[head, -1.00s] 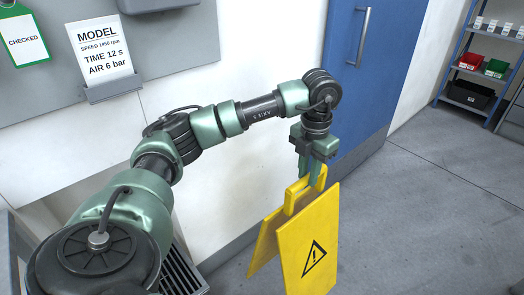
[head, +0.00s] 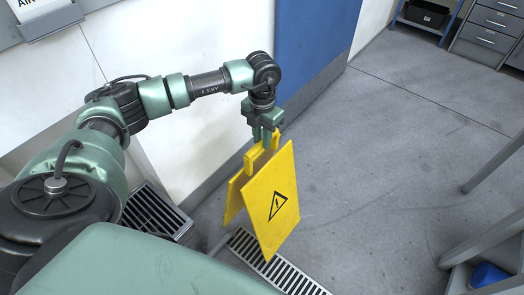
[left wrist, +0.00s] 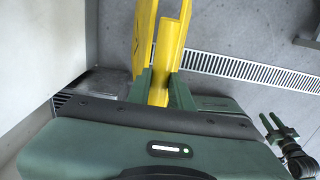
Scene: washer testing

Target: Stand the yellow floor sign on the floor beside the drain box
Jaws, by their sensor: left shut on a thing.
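The yellow floor sign (head: 272,205) hangs upright, its two panels spread in an A shape, with a black warning triangle on the near panel. My left gripper (head: 266,140) is shut on the sign's top handle. In the left wrist view the sign (left wrist: 172,40) sits between the left fingers (left wrist: 158,86). The grated drain box (head: 155,212) is at the foot of the wall, left of the sign. Whether the sign's lower edges touch the floor is unclear. My right gripper (left wrist: 273,125) shows small in the left wrist view, fingers apart and empty.
A blue door (head: 310,45) stands behind. Grey floor to the right is clear up to a table frame with a blue item (head: 488,274) at the lower right.

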